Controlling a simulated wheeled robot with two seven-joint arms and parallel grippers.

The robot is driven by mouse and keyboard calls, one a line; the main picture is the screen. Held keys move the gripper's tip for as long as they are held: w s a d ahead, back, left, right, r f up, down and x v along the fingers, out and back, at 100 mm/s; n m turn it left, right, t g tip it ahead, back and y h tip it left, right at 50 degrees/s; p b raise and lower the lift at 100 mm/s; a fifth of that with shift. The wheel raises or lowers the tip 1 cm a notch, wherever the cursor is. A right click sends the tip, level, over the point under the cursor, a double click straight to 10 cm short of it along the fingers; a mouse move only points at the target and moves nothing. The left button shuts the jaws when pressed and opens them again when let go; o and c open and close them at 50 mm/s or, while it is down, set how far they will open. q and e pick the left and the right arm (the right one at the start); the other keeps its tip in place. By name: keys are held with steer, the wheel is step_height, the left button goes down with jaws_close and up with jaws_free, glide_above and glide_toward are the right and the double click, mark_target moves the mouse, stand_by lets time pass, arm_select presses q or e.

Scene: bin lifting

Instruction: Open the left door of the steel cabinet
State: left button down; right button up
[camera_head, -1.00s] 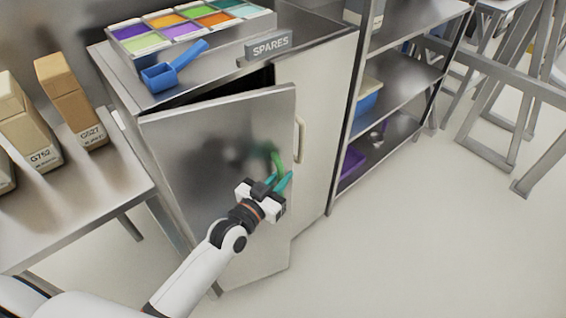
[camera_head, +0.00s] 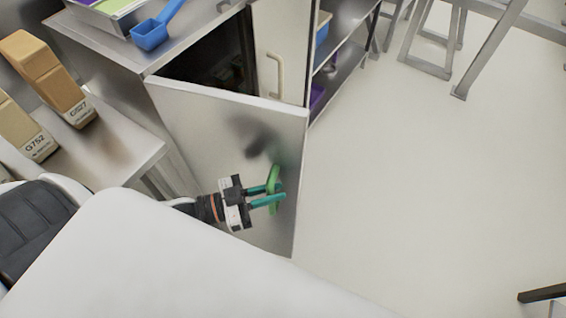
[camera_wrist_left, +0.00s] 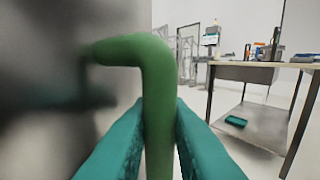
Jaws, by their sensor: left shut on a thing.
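The steel cabinet's left door (camera_head: 225,130) stands partly open in the head view, swung out from the cabinet (camera_head: 160,55), with a dark gap behind its top edge. Its green handle (camera_head: 273,178) is near the door's free edge. My left gripper (camera_head: 276,195) is shut on this handle, with its teal fingers on either side of it. In the left wrist view the green handle (camera_wrist_left: 157,110) runs between the two fingers, and the blurred grey door fills the left. The cabinet's right door (camera_head: 285,40) is shut and has a pale handle. My right gripper is not in view.
A blue scoop (camera_head: 155,30) lies on the cabinet top. A steel table (camera_head: 105,150) with tan boxes (camera_head: 55,80) stands at the left. A shelf rack (camera_head: 345,45) stands right of the cabinet. The floor (camera_head: 420,190) right of the door is clear.

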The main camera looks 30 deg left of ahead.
arm_select(q)
steer(key=s+a+m+g+h, duration=0.2)
steer(key=s+m+g+h, duration=0.1)
steer(key=s, duration=0.6)
steer(key=m+g, duration=0.1)
steer(key=g, duration=0.1)
steer(key=shift+g+h, duration=0.3)
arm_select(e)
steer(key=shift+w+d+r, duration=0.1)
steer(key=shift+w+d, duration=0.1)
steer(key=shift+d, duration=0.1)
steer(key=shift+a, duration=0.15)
arm_select(q)
steer(key=c, duration=1.4)
jaws_free()
steer(key=shift+r, duration=0.15)
step_height(320, 180, up, 10)
steer(key=p, duration=0.3)
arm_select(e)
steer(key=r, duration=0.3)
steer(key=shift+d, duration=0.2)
